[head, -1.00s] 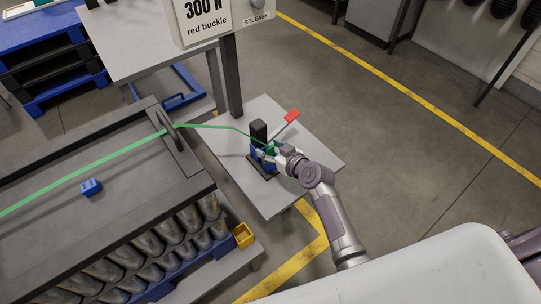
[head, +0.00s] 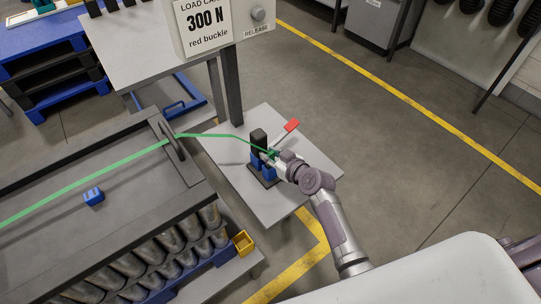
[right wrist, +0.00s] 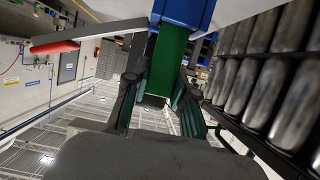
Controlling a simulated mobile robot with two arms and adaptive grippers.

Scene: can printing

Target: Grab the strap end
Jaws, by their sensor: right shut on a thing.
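The green strap (head: 85,183) runs over the grey pallet top, through a dark handle-like guide (head: 173,141), and on to a blue and black tensioner (head: 259,150) with a red-tipped lever. My right gripper (head: 270,155) is at the tensioner's near right side, shut on the strap end. In the right wrist view the green strap (right wrist: 170,55) hangs from a blue part (right wrist: 184,13) down between my fingers (right wrist: 157,100). The exact contact is partly hidden by the gripper. My left gripper is not in view.
The tensioner stands on a small grey table (head: 300,185). A post carries a sign reading 300 N, red buckle (head: 205,24), with a RELEASE knob (head: 258,14). A blue buckle (head: 94,196) lies on the pallet top. Open floor lies right.

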